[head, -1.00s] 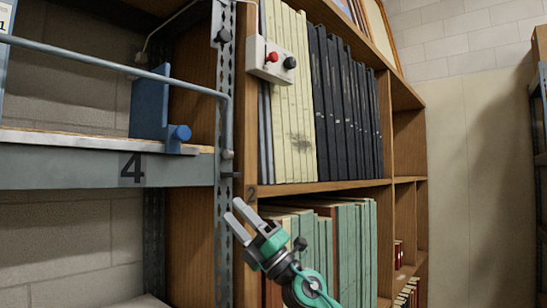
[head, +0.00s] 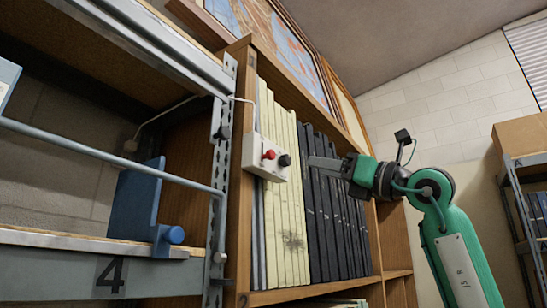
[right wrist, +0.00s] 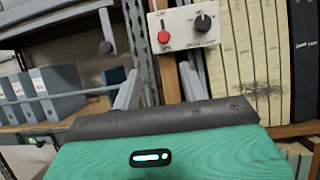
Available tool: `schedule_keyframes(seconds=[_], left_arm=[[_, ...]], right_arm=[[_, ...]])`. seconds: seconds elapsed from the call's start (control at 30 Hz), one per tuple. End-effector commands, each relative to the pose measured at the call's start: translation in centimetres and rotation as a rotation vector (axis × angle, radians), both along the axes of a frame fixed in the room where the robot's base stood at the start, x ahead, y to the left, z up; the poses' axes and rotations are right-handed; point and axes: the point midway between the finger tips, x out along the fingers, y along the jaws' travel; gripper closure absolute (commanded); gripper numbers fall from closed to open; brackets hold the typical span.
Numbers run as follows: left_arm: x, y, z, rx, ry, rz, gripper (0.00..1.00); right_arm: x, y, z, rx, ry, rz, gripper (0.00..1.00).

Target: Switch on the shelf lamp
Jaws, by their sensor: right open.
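A white switch box (head: 250,160) is fixed to the wooden shelf upright, in front of the cream book spines. It carries a red toggle lever (head: 268,155) and a black knob (head: 284,160); the right wrist view also shows the box (right wrist: 182,38), red lever (right wrist: 164,37) and knob (right wrist: 203,22). My right gripper (head: 314,164) points left just right of the box in the head view. In the wrist view its two fingers are apart and empty, below the box. I cannot tell the exact gap to it. No lamp is recognisable. My left gripper is out of view.
A grey metal rack (head: 50,270) with a rail and a blue bookend (head: 137,210) stands at the left. Dark volumes (head: 330,225) fill the shelf beside the cream ones. A cable (head: 165,115) runs left from the box. Another rack with a carton (head: 520,135) stands at the right.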

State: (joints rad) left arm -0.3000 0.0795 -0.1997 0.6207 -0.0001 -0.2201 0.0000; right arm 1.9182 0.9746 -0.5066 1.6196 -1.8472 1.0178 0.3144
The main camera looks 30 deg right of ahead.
Motion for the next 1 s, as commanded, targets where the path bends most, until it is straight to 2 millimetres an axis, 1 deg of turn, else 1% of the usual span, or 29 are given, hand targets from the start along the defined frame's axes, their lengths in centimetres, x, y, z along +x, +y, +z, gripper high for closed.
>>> schedule_keyframes(seconds=[0.07,0.17,0.27,0.5,0.7,0.8,1.0], left_arm=[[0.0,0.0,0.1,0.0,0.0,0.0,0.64],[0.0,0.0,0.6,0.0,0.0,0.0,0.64],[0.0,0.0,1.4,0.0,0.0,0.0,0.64],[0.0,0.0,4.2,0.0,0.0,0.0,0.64],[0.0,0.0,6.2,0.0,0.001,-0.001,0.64],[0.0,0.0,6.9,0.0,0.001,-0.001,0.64],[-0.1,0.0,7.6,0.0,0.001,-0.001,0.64]], right_arm=[[-0.5,-0.6,0.5,0.001,-0.002,-0.022,0.56],[-0.1,-0.6,1.0,0.001,0.002,-0.031,0.56],[1.1,-0.1,1.6,0.001,0.002,-0.03,0.56],[5.3,1.7,3.7,0.001,0.002,-0.027,0.56],[8.4,3.0,5.0,0.001,0.002,-0.027,0.56],[9.6,3.4,5.4,0.001,0.001,-0.027,0.56],[10.9,4.0,5.8,0.001,0.0,-0.028,0.56]])
